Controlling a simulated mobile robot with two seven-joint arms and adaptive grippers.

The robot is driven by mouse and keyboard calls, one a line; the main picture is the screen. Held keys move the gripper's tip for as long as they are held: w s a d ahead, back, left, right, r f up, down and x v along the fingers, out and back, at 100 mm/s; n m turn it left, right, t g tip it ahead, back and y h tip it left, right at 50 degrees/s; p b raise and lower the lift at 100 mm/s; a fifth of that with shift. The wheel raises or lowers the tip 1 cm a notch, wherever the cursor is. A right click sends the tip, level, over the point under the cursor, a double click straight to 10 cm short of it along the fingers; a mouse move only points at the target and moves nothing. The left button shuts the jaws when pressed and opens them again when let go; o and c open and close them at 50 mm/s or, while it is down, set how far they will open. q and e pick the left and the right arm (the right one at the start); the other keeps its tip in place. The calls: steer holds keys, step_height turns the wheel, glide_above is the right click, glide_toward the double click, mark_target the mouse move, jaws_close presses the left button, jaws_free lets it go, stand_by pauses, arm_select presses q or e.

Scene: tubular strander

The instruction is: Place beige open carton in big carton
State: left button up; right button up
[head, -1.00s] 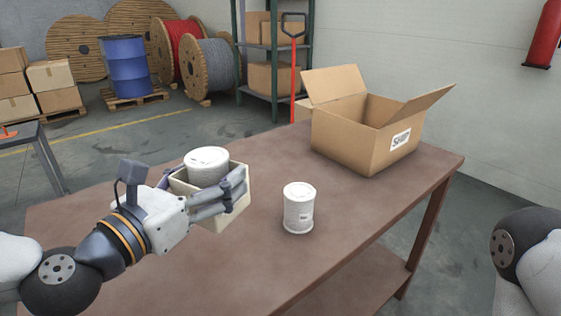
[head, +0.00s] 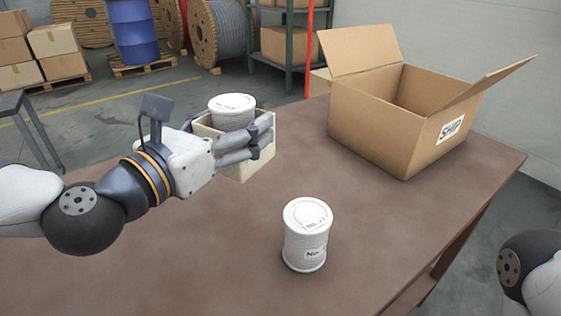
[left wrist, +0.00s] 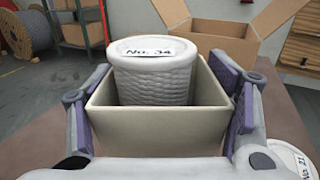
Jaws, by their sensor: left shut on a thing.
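The beige open carton (head: 237,176) is held by my left gripper (head: 262,138), whose fingers press on its two sides, as the left wrist view also shows (left wrist: 160,128). It looks upright. A white wound spool (head: 232,112) stands inside it; its lid reads "No. 34" in the left wrist view (left wrist: 153,75). The big carton (head: 385,135) stands on the table to the right of my left gripper, flaps open and "SHIP" on its front. Its inside is partly hidden. My right gripper is not in view.
A second white spool (head: 306,236) stands on the brown table (head: 210,265), in front of the big carton. The table between the held carton and the big carton is clear. A shelf rack (head: 289,60) stands behind.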

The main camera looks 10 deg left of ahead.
arm_select(q)
steer(key=shift+w+d+f+b, duration=0.3)
steer(key=shift+w+f+b, duration=0.1)
steer(key=shift+b, duration=0.45)
steer(key=w+d+f, duration=0.1)
steer(key=w+f, duration=0.1)
steer(key=f, duration=0.1)
steer(key=w+d+f+b, duration=0.1)
steer(key=w+f, duration=0.2)
steer(key=f, duration=0.1)
steer(key=w+d+f+b, duration=0.1)
steer(key=w+d+f, duration=0.1)
steer(key=w+f, duration=0.1)
steer(key=shift+w+d+f, duration=0.1)
steer(key=shift+w+f, duration=0.05)
steer(key=shift+f, duration=0.1)
steer(key=o, duration=0.9)
steer(key=shift+c, duration=0.2)
steer(key=o, duration=0.3)
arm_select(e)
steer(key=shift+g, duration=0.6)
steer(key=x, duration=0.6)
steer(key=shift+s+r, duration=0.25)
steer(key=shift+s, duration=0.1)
